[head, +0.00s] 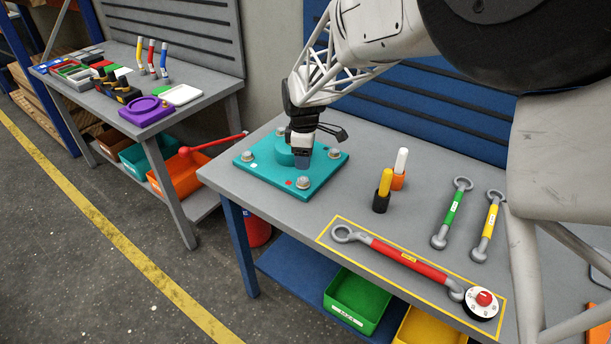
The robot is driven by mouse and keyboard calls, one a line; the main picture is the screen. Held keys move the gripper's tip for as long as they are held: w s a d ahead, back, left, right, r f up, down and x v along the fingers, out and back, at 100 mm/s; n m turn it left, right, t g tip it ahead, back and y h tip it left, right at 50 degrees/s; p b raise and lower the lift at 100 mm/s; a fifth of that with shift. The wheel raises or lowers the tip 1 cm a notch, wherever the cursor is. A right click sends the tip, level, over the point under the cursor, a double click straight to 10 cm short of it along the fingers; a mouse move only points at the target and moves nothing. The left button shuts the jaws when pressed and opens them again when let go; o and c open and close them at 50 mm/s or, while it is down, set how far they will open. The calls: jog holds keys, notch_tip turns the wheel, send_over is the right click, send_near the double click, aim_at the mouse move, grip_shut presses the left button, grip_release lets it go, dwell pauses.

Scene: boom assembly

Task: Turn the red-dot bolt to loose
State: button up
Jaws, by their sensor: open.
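The teal base plate (265,177) lies on the grey workbench with a round teal hub at its middle and bolts near its corners. The red-dot bolt (304,182) is at the plate's front corner, with a small red dot on the plate just left of it. How tight it is cannot be seen. My gripper (302,163) points down over the plate, beside the hub and behind the red-dot bolt, apart from that bolt. It is open, and nothing shows between its fingers. It hides part of the hub.
A red-handled wrench (408,259) with a dial lies inside a yellow outline at the bench's front edge. A green wrench (452,216) and a yellow wrench (488,229) lie right. A yellow-and-black tool (382,192) and a white-and-orange tool (400,170) stand between.

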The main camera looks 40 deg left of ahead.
aim_at(306, 178)
jog(key=m, duration=0.6)
jog(key=shift+m, duration=0.4)
jog(key=m, duration=0.6)
jog(key=shift+d+r+m, duration=0.1)
jog(key=shift+m, duration=0.3)
jog(key=m, duration=0.6)
jog(key=shift+w+m, duration=0.1)
jog(key=shift+m, duration=0.3)
jog(key=m, duration=0.6)
jog(key=shift+d+r+m, duration=0.1)
jog(key=shift+m, duration=0.3)
jog(key=shift+f, duration=3.95)
jog(key=c, duration=0.9)
